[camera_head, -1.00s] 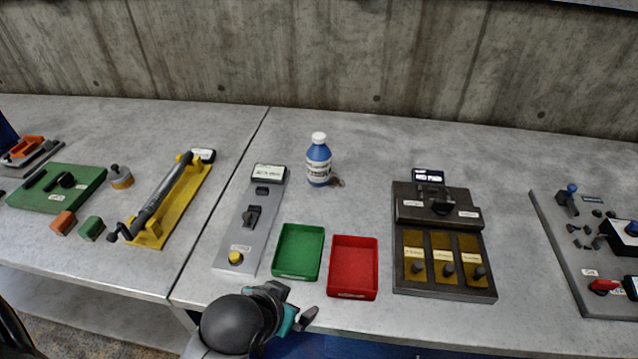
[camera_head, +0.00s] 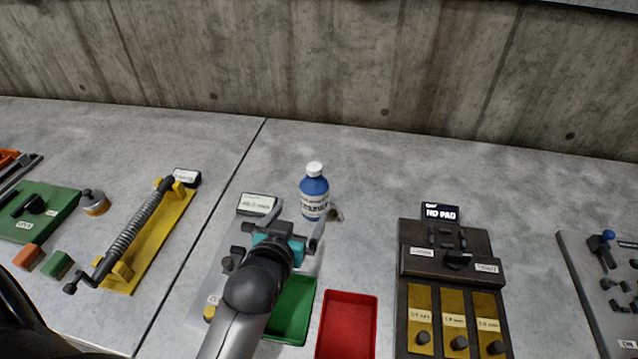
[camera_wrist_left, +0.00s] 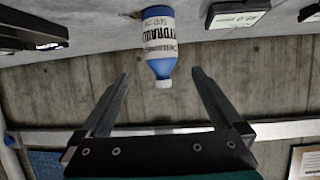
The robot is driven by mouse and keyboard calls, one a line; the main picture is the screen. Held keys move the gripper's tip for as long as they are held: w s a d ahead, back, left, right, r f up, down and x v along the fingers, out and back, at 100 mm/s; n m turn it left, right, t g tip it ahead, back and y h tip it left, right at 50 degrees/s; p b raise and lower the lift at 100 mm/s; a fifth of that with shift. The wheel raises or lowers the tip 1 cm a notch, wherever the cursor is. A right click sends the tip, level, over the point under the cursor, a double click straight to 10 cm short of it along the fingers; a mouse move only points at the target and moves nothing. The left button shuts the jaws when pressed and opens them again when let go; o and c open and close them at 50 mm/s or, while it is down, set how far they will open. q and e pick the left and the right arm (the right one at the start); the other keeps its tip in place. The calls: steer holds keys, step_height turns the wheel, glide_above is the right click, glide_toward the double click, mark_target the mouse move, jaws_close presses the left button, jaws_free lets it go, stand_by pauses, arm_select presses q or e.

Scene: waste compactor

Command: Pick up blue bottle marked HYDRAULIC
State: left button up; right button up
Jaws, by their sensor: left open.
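The blue bottle (camera_head: 314,193) has a white cap and a white label. It stands upright on the grey table toward the back. In the left wrist view the bottle (camera_wrist_left: 158,45) appears upside down, and its label reads HYDRAULIC in part. My left gripper (camera_head: 284,222) is open and empty, just in front of and to the left of the bottle in the head view. In the left wrist view the two fingers of the left gripper (camera_wrist_left: 158,78) are spread, with the bottle's cap seen between their tips. The bottle is not gripped. My right gripper is not in view.
A green tray (camera_head: 298,322) and a red tray (camera_head: 347,325) sit in front. A dark panel (camera_head: 450,262) is at right, a yellow fixture (camera_head: 160,235) at left. The table behind the bottle is clear.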

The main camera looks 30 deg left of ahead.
mark_target(311, 197)
arm_select(q)
steer(key=b+x, duration=0.1)
steer(key=x, duration=0.7)
steer(key=shift+w+f+b, duration=0.1)
steer(key=shift+w+b, duration=0.05)
steer(key=shift+b, duration=0.2)
steer(key=shift+w+a+f, duration=0.15)
steer(key=shift+w, duration=0.3)
steer(key=shift+b+x, duration=0.75)
steer(key=shift+x, duration=1.8)
steer(key=shift+s+a+f, duration=0.1)
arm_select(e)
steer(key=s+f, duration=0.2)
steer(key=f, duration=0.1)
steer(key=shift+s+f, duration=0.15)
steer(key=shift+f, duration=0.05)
arm_select(q)
steer(key=c, duration=1.5)
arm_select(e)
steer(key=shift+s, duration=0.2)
